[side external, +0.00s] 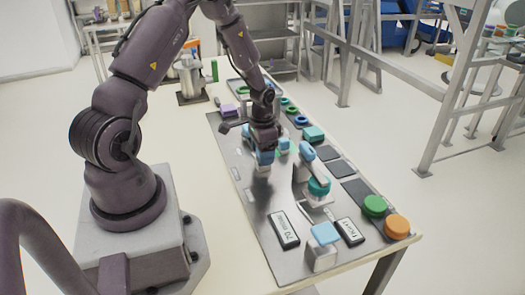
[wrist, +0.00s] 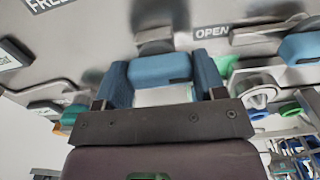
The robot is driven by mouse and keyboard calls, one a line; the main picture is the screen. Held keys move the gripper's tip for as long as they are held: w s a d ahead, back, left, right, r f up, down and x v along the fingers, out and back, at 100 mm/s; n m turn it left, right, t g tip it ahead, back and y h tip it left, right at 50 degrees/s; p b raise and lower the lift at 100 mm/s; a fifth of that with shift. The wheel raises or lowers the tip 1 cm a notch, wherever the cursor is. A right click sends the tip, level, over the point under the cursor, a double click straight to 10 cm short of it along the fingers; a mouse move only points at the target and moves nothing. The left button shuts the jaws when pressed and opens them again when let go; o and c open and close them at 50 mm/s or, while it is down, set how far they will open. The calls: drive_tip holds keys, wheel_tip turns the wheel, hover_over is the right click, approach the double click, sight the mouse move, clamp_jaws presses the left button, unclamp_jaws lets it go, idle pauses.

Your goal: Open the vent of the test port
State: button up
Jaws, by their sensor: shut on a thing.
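My gripper (side external: 264,156) is low over the metal panel (side external: 245,178), near its middle. In the wrist view, my gripper (wrist: 163,84) has its two blue fingers on either side of a blue block-like handle (wrist: 160,68), shut on it. A pale surface shows just below the handle, and a grey metal mount sits above it. A label reading OPEN (wrist: 211,32) lies to the right of the handle on the panel. In the side view my fingers largely hide the handle. I cannot tell from these frames how far the vent is turned.
Close by stand a blue-handled lever (side external: 306,150) and a teal round part (side external: 319,186). Green (side external: 374,206) and orange (side external: 397,226) buttons and a blue-topped block (side external: 325,234) are toward the near end. Green rings and a purple block (side external: 229,110) are toward the far end.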

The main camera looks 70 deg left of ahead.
drive_tip(key=o, duration=0.9)
wheel_tip(320, 180, up, 13)
drive_tip(key=shift+r, duration=0.1)
drive_tip(key=s+d+r+t, duration=0.2)
drive_tip(key=s+d+r, duration=0.2)
drive_tip(key=d+r, duration=0.2)
drive_tip(key=s+d+r+t, duration=0.1)
drive_tip(key=s+d+r, duration=0.3)
drive_tip(key=d+r, duration=0.2)
drive_tip(key=s+d+r+t, duration=0.2)
drive_tip(key=s+d+r, duration=0.2)
drive_tip(key=d, duration=0.4)
drive_tip(key=shift+s+d+r+t, duration=0.1)
drive_tip(key=shift+d+r+t, duration=0.1)
drive_tip(key=shift+r, duration=0.25)
drive_tip(key=shift+s+d+r+t, duration=0.1)
drive_tip(key=shift+d+r, duration=0.1)
drive_tip(key=shift+r, duration=0.25)
